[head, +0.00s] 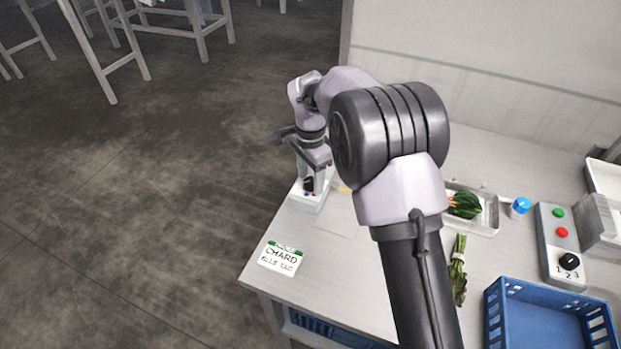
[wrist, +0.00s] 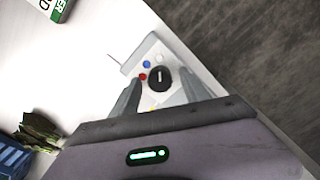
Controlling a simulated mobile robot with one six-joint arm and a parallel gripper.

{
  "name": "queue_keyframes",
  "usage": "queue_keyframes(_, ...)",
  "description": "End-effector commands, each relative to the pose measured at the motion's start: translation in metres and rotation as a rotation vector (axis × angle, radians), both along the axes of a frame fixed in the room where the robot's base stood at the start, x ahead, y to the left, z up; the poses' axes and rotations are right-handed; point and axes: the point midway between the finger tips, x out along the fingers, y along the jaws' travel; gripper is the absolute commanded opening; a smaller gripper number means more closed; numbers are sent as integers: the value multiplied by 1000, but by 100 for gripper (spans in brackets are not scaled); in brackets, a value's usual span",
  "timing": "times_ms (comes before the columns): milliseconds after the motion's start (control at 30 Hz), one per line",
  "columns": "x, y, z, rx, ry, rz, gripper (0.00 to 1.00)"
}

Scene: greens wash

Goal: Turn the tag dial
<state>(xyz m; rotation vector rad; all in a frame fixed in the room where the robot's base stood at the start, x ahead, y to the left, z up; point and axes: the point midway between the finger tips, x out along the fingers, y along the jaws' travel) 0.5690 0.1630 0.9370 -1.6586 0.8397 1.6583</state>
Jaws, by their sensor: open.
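A small white box stands at the left end of the table, with a black dial (wrist: 159,79) on its top and a blue and a red button beside it. In the head view the box (head: 308,203) shows below my gripper (head: 316,172), which partly hides it. In the wrist view my gripper (wrist: 160,75) is open and empty, with one finger on each side of the dial. I cannot tell whether the fingers touch the dial. A pale mark shows on the dial's face.
A second panel (head: 556,245) with green and red buttons and a numbered dial stands at the right. A blue crate (head: 540,285), leafy bunches (head: 458,270), a metal tray (head: 486,222) and a blue-capped jar (head: 520,207) are nearby. A green-and-white card (head: 280,258) lies near the front left edge.

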Motion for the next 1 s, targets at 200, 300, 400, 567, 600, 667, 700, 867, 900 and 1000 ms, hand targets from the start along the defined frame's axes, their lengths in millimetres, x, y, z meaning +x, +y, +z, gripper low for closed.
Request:
queue_keyframes(200, 0, 0, 0, 0, 0, 0, 21)
queue_keyframes(300, 0, 0, 0, 0, 0, 0, 1)
queue_keyframes(400, 0, 0, 0, 0, 0, 1, 0)
queue_keyframes(567, 0, 0, 1, -1, 1, 19, 0)
queue_keyframes(600, 0, 0, 2, 0, 1, 31, 0)
queue_keyframes(667, 0, 0, 2, 0, 2, 53, 0)
queue_keyframes(700, 0, 0, 2, 0, 2, 74, 0)
queue_keyframes(867, 0, 0, 4, 0, 2, 184, 0)
queue_keyframes(900, 0, 0, 4, -1, 1, 218, 0)
queue_keyframes(1000, 0, 0, 4, 0, 2, 304, 0)
